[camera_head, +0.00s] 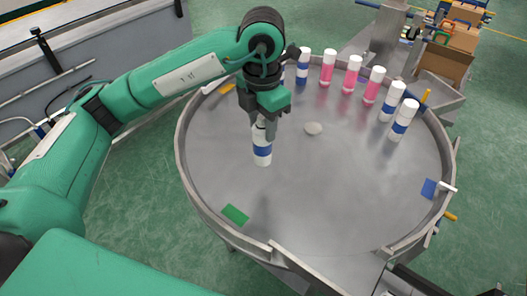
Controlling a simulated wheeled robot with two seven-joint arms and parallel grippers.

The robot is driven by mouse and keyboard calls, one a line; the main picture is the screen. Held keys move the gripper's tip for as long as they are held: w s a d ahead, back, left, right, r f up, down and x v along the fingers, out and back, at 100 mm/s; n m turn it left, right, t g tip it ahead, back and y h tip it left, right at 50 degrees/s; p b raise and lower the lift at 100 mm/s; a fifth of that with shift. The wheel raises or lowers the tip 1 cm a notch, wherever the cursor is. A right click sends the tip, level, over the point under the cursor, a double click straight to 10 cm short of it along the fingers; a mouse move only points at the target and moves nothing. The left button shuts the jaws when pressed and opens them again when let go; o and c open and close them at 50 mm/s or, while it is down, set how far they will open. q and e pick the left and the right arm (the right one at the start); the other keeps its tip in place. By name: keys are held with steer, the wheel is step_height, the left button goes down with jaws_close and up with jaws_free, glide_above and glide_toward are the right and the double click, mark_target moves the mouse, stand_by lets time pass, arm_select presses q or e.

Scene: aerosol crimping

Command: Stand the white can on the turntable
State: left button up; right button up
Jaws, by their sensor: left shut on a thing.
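A white can with a blue band (262,151) is upright between the fingers of my left gripper (263,122). The gripper points down and is shut on the can's upper part, which its fingers partly hide. The can is over the left middle of the round grey metal turntable (330,195). I cannot tell whether its base touches the surface. My right gripper is not in view.
White-and-blue cans (303,67) and pink cans (351,75) stand along the far rim, with more white-and-blue cans (404,119) at right. A green patch (235,215) is near the front-left rim. The front surface is clear.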

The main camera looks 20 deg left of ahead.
mark_target(262, 156)
arm_select(q)
step_height(262, 156, down, 6)
steer(key=shift+r+p, duration=0.2)
steer(key=shift+p, duration=0.4)
step_height(262, 156, down, 4)
steer(key=shift+r+p, duration=0.1)
steer(key=shift+p, duration=0.45)
steer(key=shift+f, duration=0.5)
steer(key=shift+f+b, duration=0.2)
steer(key=shift+b, duration=0.1)
steer(key=o, duration=1.2)
steer(key=shift+r, duration=0.1)
